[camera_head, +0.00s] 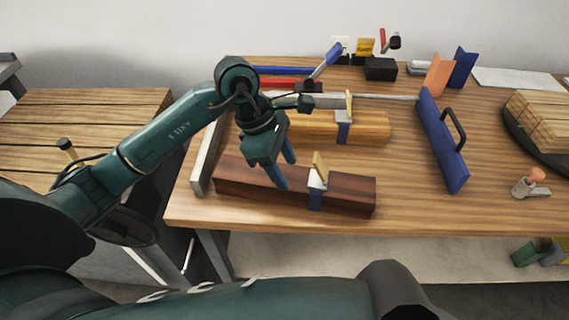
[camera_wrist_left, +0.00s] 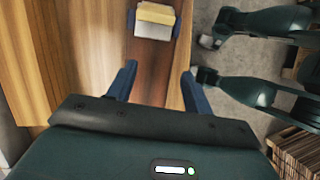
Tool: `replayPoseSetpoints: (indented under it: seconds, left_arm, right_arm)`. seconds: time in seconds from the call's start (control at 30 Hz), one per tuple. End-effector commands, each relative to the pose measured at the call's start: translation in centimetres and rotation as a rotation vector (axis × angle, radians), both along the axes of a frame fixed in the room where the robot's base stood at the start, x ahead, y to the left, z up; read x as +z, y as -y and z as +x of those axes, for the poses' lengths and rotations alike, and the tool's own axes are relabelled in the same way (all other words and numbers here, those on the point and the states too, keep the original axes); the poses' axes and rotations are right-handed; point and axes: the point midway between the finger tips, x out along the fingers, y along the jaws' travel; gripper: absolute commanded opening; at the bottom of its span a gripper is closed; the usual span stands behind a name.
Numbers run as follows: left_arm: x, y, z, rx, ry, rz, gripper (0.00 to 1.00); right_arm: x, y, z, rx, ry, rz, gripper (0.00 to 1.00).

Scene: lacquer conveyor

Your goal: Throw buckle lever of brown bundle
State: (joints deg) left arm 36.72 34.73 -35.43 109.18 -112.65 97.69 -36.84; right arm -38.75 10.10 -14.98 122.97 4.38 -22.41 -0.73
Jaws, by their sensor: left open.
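The brown bundle (camera_head: 245,184) is a dark reddish-brown block lying near the front edge of the table. A blue strap (camera_head: 315,199) wraps it right of its middle, with a pale metal buckle on top. The buckle lever (camera_head: 320,166) is tan and stands up, slightly tilted. My left gripper (camera_head: 283,172) is open, its blue fingers over the bundle, left of the buckle, holding nothing. In the left wrist view, the buckle lever (camera_wrist_left: 155,14) shows at the top, ahead of the open fingers (camera_wrist_left: 158,78). My right gripper is not seen in the head view.
A lighter yellow bundle (camera_head: 370,127) with its own strap and lever lies behind. A blue plate with a black handle (camera_head: 442,145) stands to the right. A metal straightedge (camera_head: 208,150) runs along the left. A small clamp-like tool (camera_head: 530,184) sits at the right. The table front right is clear.

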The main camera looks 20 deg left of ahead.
Motion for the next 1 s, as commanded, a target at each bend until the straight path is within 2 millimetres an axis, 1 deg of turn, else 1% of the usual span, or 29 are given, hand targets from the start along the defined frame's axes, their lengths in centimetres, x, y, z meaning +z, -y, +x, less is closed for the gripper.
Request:
replayPoseSetpoints:
  seconds: [0.1,0.37,0.9,1.0]
  left_arm:
    - [-0.5,0.19,0.04,0.001,0.001,0.0,0.51]
    - [-0.58,0.23,0.05,0.001,0.001,0.0,0.51]
    - [-0.53,0.21,0.04,0.0,0.001,0.0,0.07]
    - [-0.53,0.21,0.04,0.0,0.001,0.0,0.0]
  right_arm:
    - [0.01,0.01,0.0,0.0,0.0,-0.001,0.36]
    - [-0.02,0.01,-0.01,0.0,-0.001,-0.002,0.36]
    - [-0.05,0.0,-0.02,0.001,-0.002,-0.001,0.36]
    - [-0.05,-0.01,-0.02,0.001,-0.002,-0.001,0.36]
